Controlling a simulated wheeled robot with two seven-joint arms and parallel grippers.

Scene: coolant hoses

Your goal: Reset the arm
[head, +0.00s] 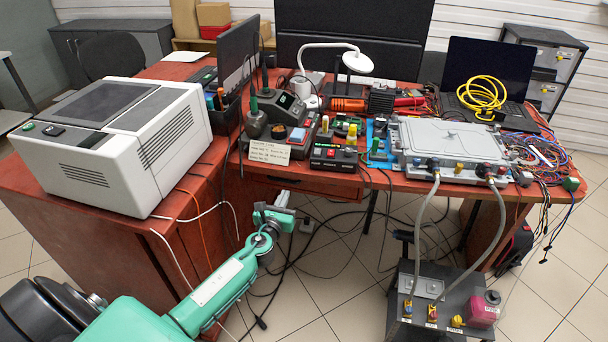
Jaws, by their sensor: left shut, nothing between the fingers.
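My left arm, in green and grey, reaches up from the bottom left of the head view. Its left gripper (286,200) is shut and empty, in the air in front of the red desk (352,182), apart from everything on it. My right gripper is out of view. Two grey hoses (426,225) run from the front fittings of a silver plate unit (452,141) on the desk down to a dark grey box (455,304) standing lower right. Both hoses appear joined at their upper ends.
A large white machine (115,140) stands on the left desk.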

